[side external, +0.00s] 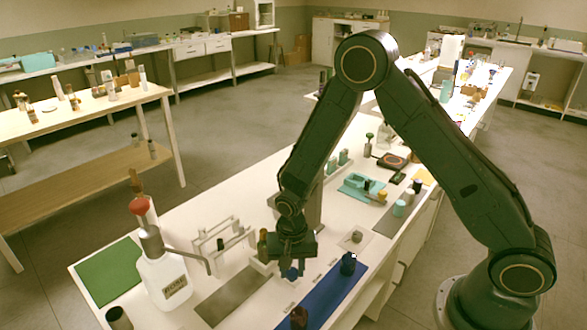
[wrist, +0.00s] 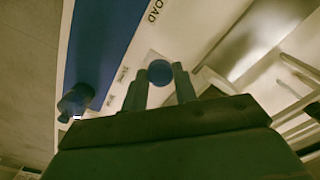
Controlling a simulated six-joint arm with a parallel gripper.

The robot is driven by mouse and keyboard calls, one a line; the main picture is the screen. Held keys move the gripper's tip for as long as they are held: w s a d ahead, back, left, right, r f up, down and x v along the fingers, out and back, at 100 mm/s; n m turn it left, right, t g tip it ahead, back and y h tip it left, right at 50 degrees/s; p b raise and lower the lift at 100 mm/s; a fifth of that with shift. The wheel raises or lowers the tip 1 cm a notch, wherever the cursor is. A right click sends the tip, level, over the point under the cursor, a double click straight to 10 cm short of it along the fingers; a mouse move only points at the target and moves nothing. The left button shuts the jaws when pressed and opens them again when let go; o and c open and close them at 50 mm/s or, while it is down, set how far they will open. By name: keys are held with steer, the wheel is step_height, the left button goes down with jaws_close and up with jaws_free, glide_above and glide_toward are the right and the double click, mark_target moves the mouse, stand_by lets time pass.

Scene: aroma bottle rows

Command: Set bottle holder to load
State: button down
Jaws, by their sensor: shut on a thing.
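My gripper (side external: 291,262) points down over the white bench beside a long blue strip (side external: 325,300). In the wrist view, the gripper (wrist: 160,78) has its two fingers on either side of a round blue piece (wrist: 159,71), shut on it. The blue piece also shows under the gripper in the side view (side external: 291,273). A pale square lies beneath it; whether this is the bottle holder I cannot tell. The word LOAD (wrist: 152,11) is printed beside the blue strip (wrist: 100,40), beyond the fingertips. Smaller labels (wrist: 117,85) lie nearer the gripper.
A dark blue bottle (side external: 348,264) stands on the blue strip, and a brown one (side external: 299,318) at its near end. A grey mat (side external: 235,296), a white rack (side external: 222,238) and a white wash bottle (side external: 165,275) stand left of my gripper. A green mat (side external: 110,272) lies farther left.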

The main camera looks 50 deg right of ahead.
steer(key=shift+a, duration=2.75)
steer(key=c, duration=1.1)
jaws_free()
steer(key=shift+r, duration=0.15)
steer(key=shift+r, duration=6.8)
